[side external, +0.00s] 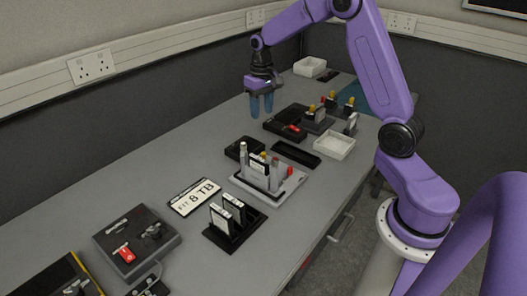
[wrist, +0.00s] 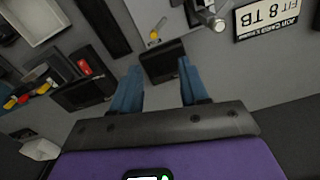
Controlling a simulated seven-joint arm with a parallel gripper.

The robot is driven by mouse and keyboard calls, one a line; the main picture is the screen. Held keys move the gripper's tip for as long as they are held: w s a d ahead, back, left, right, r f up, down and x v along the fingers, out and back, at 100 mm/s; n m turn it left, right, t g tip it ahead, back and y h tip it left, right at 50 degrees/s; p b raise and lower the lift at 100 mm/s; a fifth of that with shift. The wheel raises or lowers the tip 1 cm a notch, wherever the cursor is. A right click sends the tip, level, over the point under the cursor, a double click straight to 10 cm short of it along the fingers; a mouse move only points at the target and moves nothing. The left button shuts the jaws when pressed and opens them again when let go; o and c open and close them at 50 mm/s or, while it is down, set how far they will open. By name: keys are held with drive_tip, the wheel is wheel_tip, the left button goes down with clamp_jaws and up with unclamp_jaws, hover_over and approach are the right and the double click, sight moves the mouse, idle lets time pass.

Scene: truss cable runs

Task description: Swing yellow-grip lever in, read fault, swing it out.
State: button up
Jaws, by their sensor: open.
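A yellow grip (side external: 263,155) shows on the light grey unit (side external: 287,187), beside upright modules and a red grip (side external: 290,171). In the wrist view a yellow grip (wrist: 154,36) lies on that unit's grey plate. Other yellow grips (side external: 333,94) stand on the dark unit farther back; I cannot tell which lever the task means. A small black box (side external: 240,150) sits beside the grey unit; in the wrist view it (wrist: 165,62) appears between my fingertips, its face dark with no readable text. My gripper (side external: 261,113) is open and empty, above the bench, apart from everything.
A black box with a red switch (side external: 293,127), a black tray (side external: 296,154) and a white tray (side external: 334,146) lie nearby. An "8 TB" card (side external: 195,196), a black module holder (side external: 235,225) and a red-switch box (side external: 137,240) are nearer the camera. The bench's left strip is clear.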

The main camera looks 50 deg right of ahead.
sight(263, 153)
drive_tip(key=shift+m, duration=0.3)
drive_tip(key=f, duration=0.6)
drive_tip(key=d+f, duration=0.1)
drive_tip(key=f, duration=1.1)
drive_tip(key=shift+w+d, duration=0.3)
drive_tip(key=shift+r, duration=0.1)
clamp_jaws()
